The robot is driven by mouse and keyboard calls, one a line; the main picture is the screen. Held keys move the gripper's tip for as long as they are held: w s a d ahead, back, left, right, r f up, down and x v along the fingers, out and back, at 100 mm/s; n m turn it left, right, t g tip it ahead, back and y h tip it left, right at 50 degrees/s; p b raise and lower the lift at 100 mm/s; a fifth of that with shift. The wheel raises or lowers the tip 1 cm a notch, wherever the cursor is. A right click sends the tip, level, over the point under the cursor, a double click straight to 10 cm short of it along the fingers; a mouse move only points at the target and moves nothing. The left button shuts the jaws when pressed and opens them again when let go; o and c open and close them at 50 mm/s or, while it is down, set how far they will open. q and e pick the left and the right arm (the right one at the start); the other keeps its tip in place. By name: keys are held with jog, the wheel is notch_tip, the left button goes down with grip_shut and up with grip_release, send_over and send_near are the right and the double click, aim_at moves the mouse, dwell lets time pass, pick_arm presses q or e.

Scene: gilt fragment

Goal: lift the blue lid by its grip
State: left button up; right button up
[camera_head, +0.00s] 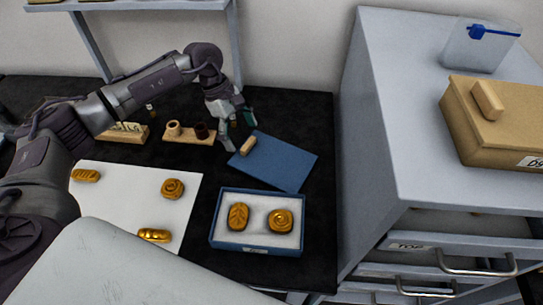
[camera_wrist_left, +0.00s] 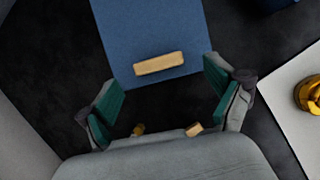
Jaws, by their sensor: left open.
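The blue lid (camera_head: 283,163) lies flat on the black table, behind the blue box. Its tan grip (camera_head: 248,145) is a short bar near the lid's left corner. In the left wrist view the lid (camera_wrist_left: 150,30) fills the top middle, with the grip (camera_wrist_left: 159,63) near its closest edge. My left gripper (camera_head: 238,134) is open and empty, just above and to the left of the grip. In the left wrist view its green-padded fingers (camera_wrist_left: 160,90) stand wide on either side, with the grip a little ahead of the gap between them. My right gripper is not in view.
The blue box (camera_head: 256,249) holds two gold pieces on a white lining. A white mat (camera_head: 140,200) with several gold pieces lies left. A small wooden rack (camera_head: 190,138) stands left of my gripper. A grey drawer cabinet (camera_head: 390,120) rises at right, carrying a tan box (camera_head: 500,128).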

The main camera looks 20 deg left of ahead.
pick_arm(q)
jog(key=shift+x, duration=1.3)
jog(key=c, duration=1.2)
jog(key=shift+c, duration=0.3)
jog(key=shift+w+r, duration=0.1)
jog(key=shift+r, duration=0.05)
notch_tip(320, 180, up, 16)
jog(key=p, duration=0.1)
